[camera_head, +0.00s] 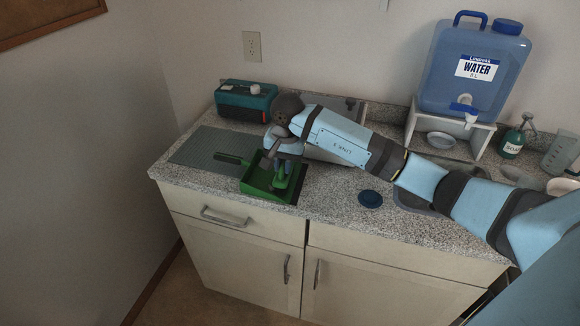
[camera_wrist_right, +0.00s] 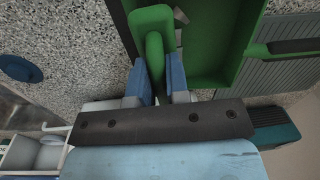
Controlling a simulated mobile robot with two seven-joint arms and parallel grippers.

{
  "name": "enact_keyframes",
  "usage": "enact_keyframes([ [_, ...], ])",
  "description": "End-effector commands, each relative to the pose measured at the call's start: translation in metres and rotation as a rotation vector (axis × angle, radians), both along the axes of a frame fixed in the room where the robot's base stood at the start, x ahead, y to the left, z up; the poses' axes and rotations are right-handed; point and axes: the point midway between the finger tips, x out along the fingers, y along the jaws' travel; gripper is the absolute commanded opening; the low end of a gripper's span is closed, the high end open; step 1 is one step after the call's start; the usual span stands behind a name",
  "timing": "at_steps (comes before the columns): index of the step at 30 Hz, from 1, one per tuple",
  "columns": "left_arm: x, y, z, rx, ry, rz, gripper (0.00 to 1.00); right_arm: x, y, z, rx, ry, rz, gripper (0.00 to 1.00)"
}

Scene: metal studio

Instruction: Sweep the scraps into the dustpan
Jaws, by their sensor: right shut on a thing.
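A green dustpan (camera_head: 257,184) with a dark handle lies on the counter, its handle pointing left onto a grey ribbed mat. My right gripper (camera_head: 286,167) is over the dustpan's right part, pointing down, shut on the green handle of a brush (camera_head: 281,182). In the right wrist view the brush (camera_wrist_right: 153,22) is between the blue finger pads, with the dustpan (camera_wrist_right: 238,30) beside and beyond it. Whether the brush touches the dustpan I cannot tell. My left gripper is out of view.
A round dark blue lid (camera_head: 370,199) lies right of the dustpan. A water jug (camera_head: 472,65) on a white stand, a bowl and a soap bottle (camera_head: 512,142) are farther right.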

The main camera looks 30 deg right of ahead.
Motion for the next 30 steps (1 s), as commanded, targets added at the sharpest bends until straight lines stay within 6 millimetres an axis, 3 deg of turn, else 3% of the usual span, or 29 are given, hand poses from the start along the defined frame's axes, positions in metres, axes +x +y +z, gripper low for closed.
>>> enact_keyframes([
  [30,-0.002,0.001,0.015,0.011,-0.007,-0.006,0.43,0.003,0.003,0.053,0.000,0.000,0.001,0.00],
])
